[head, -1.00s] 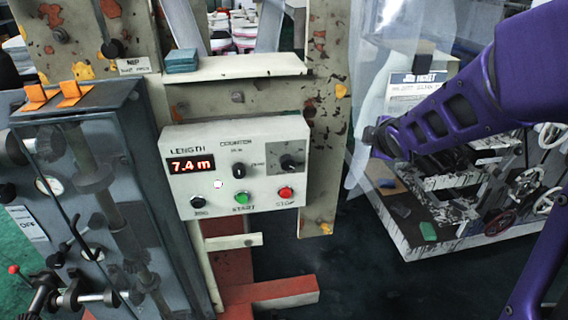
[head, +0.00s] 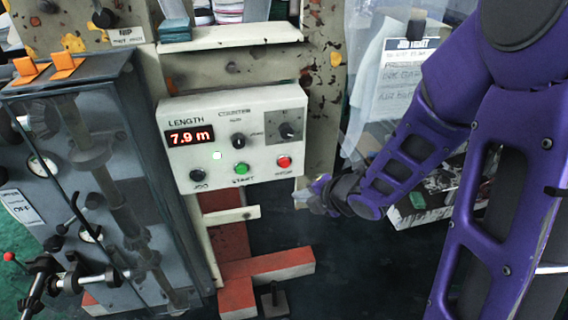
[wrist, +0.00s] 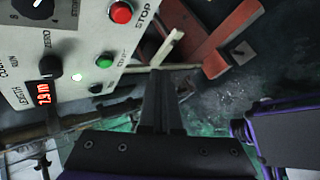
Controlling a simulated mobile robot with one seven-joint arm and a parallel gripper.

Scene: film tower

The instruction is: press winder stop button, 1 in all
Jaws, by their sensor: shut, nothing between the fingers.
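The winder control box (head: 232,184) is pale grey with a red display reading 7.9 m. Its red STOP button (head: 284,162) is at the lower right of the face, right of the green START button (head: 241,168). In the wrist view the red STOP button (wrist: 121,12) is at the top, near the panel's edge. My gripper (head: 303,197) is just right of and below the box's lower right corner, apart from the STOP button. My gripper also shows in the wrist view (wrist: 160,75), fingers together and empty.
A dark cabinet (head: 70,150) with orange switches stands left of the box. Orange and cream frame bars (head: 265,264) lie low beneath it. A flaking cream post (head: 322,90) stands behind, and clear plastic sheeting (head: 362,75) hangs at right. Dark floor is open below my gripper.

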